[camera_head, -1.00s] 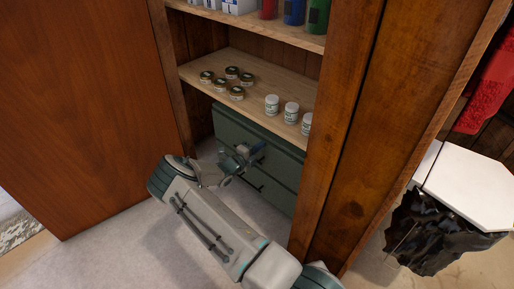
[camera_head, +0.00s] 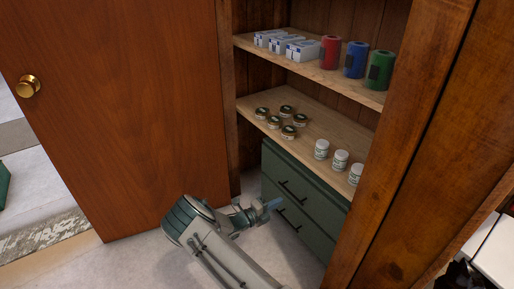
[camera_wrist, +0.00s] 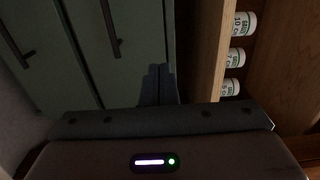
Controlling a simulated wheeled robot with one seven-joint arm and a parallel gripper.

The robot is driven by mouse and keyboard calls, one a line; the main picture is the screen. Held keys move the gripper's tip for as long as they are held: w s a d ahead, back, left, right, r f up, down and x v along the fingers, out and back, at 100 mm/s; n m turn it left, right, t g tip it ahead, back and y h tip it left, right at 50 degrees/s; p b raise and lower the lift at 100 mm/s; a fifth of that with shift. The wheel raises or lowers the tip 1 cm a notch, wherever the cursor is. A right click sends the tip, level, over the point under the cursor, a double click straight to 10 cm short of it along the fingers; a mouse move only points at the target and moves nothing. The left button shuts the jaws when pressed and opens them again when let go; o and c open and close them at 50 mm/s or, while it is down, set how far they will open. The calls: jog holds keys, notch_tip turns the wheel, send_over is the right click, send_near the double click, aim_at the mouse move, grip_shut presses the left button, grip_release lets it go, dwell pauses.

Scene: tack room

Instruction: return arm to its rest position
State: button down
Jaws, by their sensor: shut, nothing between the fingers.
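My gripper (camera_head: 268,206) is shut and empty. In the head view it is at the end of my arm, low in front of the green drawer unit (camera_head: 304,179) inside the wooden cabinet. Both drawers look closed, with dark bar handles. In the wrist view the shut fingers (camera_wrist: 159,84) show dark against the green drawer fronts (camera_wrist: 84,50), and the handles are at the upper left. I cannot tell the exact gap between fingertips and drawers.
The open cabinet door (camera_head: 120,110) stands left of my arm. The lower shelf (camera_head: 305,118) holds several small jars and white bottles (camera_head: 340,160). The upper shelf holds white boxes (camera_head: 302,49) and red, blue and green rolls (camera_head: 355,60). A wooden post (camera_head: 400,140) stands to the right.

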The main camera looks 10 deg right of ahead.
jog(key=s+d+r+m+g+y+p, duration=0.1)
jog(key=s+r+m+g+y+p, duration=0.25)
jog(key=r+m, duration=0.5)
jog(key=s+d+r+m+g+y+p, duration=0.1)
jog(key=s+r+m+g+y+p, duration=0.15)
jog(key=s+r+m+p, duration=0.6)
jog(key=s+d+r+m+g+y+p, duration=0.1)
jog(key=r+m+g+y, duration=0.3)
jog(key=r, duration=0.9)
jog(key=s+a+r+m+t+y+p, duration=0.2)
jog(key=s+a+r+m+y+p, duration=0.1)
jog(key=s+r+m+p, duration=0.4)
jog(key=s+a+r+m+t+y+p, duration=0.3)
jog(key=s+r+m, duration=1)
jog(key=r, duration=0.9)
jog(key=shift+s+a+p, duration=0.2)
jog(key=shift+a+p, duration=0.9)
jog(key=shift+p, duration=0.9)
